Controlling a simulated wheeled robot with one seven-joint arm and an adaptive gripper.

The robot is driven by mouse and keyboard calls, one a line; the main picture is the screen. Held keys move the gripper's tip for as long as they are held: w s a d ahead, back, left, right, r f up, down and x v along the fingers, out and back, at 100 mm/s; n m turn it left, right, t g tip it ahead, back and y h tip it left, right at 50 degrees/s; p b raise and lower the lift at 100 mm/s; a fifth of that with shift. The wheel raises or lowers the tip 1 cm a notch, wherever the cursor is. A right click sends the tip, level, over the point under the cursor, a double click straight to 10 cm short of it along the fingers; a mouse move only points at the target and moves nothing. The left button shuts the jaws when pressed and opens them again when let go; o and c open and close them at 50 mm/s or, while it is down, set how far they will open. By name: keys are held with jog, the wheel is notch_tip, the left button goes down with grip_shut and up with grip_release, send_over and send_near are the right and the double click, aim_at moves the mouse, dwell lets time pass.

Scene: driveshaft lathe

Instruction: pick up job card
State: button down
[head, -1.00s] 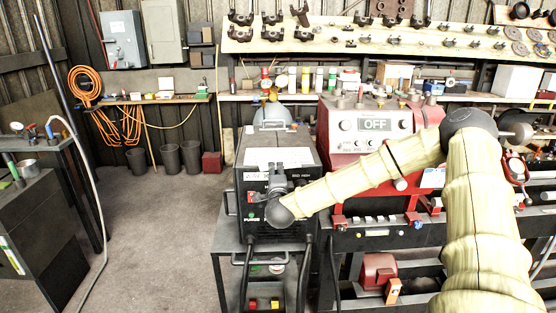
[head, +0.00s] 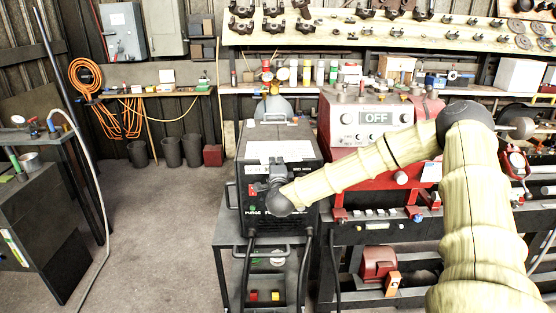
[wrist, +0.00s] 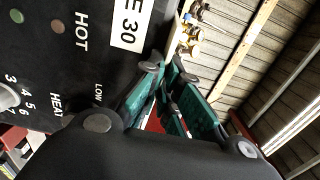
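A white sheet (head: 280,151) lies on top of the black welding machine (head: 308,190) in the head view; it may be the job card, but no writing on it can be read. A smaller white card (head: 431,172) is on the front of the red machine. My gripper (head: 274,168) is at the machine's upper front, just below the sheet, and hides part of it. In the wrist view its teal-padded fingers (wrist: 168,80) converge near the machine's lettered panel (wrist: 70,60). No sheet shows between them. Whether the tips meet is unclear.
The red machine (head: 365,128) with an OFF sign stands close on the right of the welding machine. Shelves with parts (head: 390,32) line the back wall. Open floor (head: 160,215) lies on the left, with a dark cabinet (head: 40,235) beyond it.

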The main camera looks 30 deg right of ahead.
jog(key=s+a+r+b, duration=0.2)
jog(key=s+a, duration=0.2)
jog(key=a, duration=0.2)
jog(key=s+a+r+b, duration=0.2)
jog(key=s+a+b, duration=0.1)
jog(key=s+a, duration=0.2)
jog(key=shift+s+a+r, duration=0.3)
jog(key=shift+a+r, duration=0.1)
jog(key=shift+a, duration=0.65)
